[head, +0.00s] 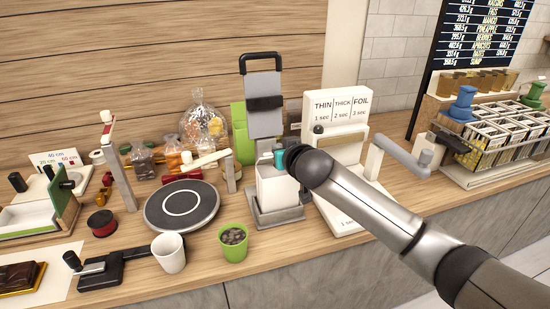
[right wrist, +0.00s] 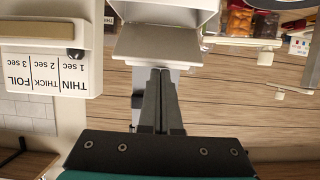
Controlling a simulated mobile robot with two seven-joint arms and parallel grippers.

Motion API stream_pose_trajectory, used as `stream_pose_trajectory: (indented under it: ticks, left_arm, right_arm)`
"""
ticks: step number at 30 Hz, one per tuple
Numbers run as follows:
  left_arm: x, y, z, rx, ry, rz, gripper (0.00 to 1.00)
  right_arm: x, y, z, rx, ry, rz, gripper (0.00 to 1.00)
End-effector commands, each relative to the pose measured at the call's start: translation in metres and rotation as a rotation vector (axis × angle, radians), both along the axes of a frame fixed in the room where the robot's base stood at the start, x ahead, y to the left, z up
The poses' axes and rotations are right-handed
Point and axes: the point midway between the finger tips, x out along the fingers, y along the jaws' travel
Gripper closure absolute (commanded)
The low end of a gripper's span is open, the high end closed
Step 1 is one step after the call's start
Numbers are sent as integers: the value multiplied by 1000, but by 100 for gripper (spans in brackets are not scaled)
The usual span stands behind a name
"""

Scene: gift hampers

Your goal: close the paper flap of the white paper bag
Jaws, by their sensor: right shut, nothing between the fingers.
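The white paper bag (head: 277,192) stands upright in a grey metal stand (head: 277,217) at the middle of the counter. In the right wrist view, which is upside down, the white bag top (right wrist: 112,68) with a pale grey face lies just beyond the fingertips. I cannot tell whether they touch. My left gripper is not in view.
A white sealer (head: 337,107) marked THIN, THICK, FOIL stands close right of the bag. A tall grey panel (head: 264,88) rises behind it. A round black scale (head: 182,206), a green cup (head: 233,242) and a white cup (head: 169,253) stand left. A jar rack (head: 495,150) is far right.

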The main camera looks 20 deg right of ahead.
Motion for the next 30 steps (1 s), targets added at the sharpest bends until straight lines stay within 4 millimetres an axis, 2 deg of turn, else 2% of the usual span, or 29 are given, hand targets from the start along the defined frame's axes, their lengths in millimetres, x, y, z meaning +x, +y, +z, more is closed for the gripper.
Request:
stream_pose_trajectory:
  ticks: [1, 12, 18, 20, 22, 30]
  left_arm:
    - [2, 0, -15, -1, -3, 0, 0]
    - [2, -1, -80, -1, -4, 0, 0]
    - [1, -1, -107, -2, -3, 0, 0]
    - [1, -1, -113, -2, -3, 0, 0]
    - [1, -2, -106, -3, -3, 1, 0]
    - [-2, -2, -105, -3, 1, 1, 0]
  right_arm:
    - [-3, 1, -11, 5, -29, 1, 100]
    - [-16, 1, -28, 17, -277, 0, 100]
    - [-23, 0, -36, 22, -405, -1, 100]
    - [-25, 0, -38, 24, -441, -1, 100]
    - [-24, 0, -29, 18, -438, 0, 100]
    - [-24, 0, -29, 19, -435, 1, 100]
